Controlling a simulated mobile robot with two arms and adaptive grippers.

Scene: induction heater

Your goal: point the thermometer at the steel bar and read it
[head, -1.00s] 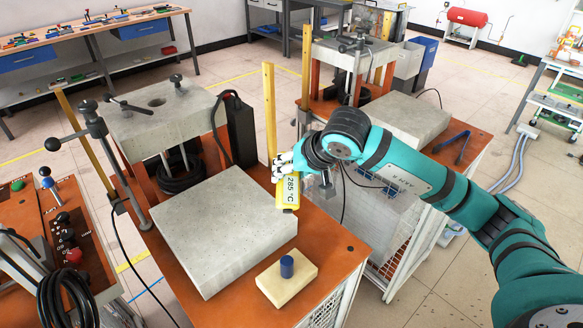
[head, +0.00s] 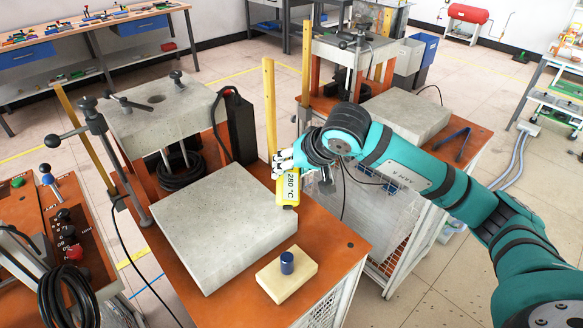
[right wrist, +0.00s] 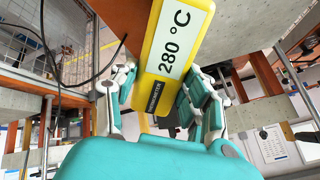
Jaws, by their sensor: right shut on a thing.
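The yellow thermometer (head: 289,189) is held in my right gripper (head: 284,162), above the right edge of the front concrete slab. Its white display reads 280 °C, also legible in the right wrist view (right wrist: 180,42). In that view my right gripper's fingers (right wrist: 160,95) close on the thermometer from both sides. A short dark blue cylinder (head: 287,263), which looks like the steel bar, stands upright on a cream block (head: 273,283). The thermometer is apart from it, higher up in the picture. My left gripper is not in view.
The cream block lies on the orange bench top (head: 330,240). A grey concrete slab (head: 225,225) lies left of it. A yellow post (head: 269,105) and a black box (head: 240,130) stand behind. A second orange bench with another slab (head: 408,117) is behind my right arm.

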